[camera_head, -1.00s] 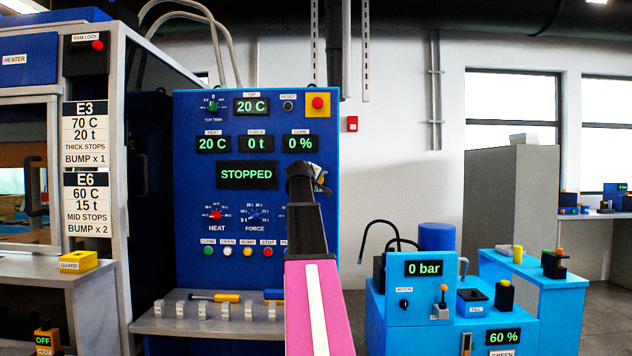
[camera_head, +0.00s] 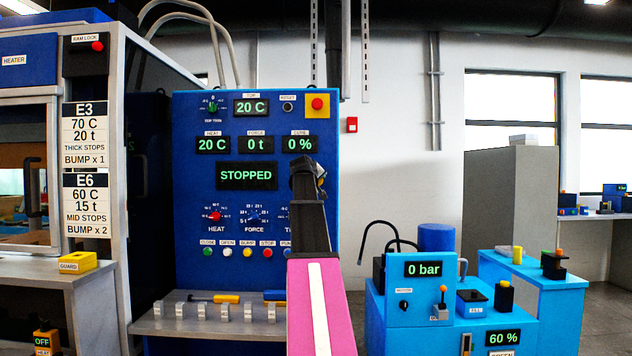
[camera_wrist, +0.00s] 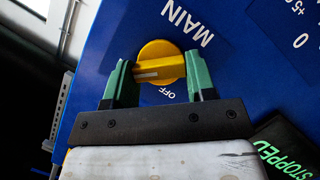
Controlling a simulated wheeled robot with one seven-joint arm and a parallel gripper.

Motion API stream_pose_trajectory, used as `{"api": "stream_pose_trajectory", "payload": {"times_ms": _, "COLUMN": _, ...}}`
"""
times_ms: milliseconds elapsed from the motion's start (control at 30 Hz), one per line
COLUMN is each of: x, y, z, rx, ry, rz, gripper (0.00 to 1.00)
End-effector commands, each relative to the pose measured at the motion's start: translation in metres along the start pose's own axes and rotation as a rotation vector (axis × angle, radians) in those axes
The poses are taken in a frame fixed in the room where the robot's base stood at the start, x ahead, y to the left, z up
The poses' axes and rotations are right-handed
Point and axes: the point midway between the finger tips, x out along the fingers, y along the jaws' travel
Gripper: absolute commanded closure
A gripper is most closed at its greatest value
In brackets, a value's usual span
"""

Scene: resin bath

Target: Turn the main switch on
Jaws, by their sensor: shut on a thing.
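The main switch (camera_wrist: 160,62) is a yellow round knob with a raised grip bar, on a blue panel in the wrist view. The word MAIN is at its upper right and OFF just below it, both turned in the picture. A pale line on the bar lies nearly level and does not point at OFF. My gripper (camera_wrist: 159,72) has its green fingers at the two ends of the bar, shut on it. In the head view my gripper (camera_head: 308,180) is at the right part of the blue control panel, and my arm hides the switch.
The panel's display (camera_head: 247,176) reads STOPPED. A red button on a yellow plate (camera_head: 317,104) is above my gripper. A grey ledge (camera_head: 150,326) with several levers is below. A light blue pump unit (camera_head: 400,325) stands to the right.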

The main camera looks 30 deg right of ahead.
Motion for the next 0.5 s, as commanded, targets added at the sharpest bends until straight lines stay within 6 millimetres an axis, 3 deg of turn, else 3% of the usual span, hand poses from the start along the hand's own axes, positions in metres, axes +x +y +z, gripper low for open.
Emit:
{"api": "stream_pose_trajectory", "payload": {"times_ms": 100, "x": -0.0003, "y": -0.001, "z": 0.0023, "rx": 0.003, "ry": -0.006, "rz": -0.003, "gripper": 0.73}}
{"api": "stream_pose_trajectory", "payload": {"times_ms": 133, "x": -0.0003, "y": -0.0011, "z": 0.0023, "rx": 0.003, "ry": -0.006, "rz": -0.003, "gripper": 0.42}}
{"api": "stream_pose_trajectory", "payload": {"times_ms": 200, "x": -0.0002, "y": -0.0009, "z": 0.0021, "rx": 0.003, "ry": -0.005, "rz": -0.002, "gripper": 0.23}}
{"api": "stream_pose_trajectory", "payload": {"times_ms": 500, "x": -0.0015, "y": -0.0005, "z": 0.001, "rx": 0.001, "ry": -0.002, "rz": -0.001, "gripper": 0.23}}
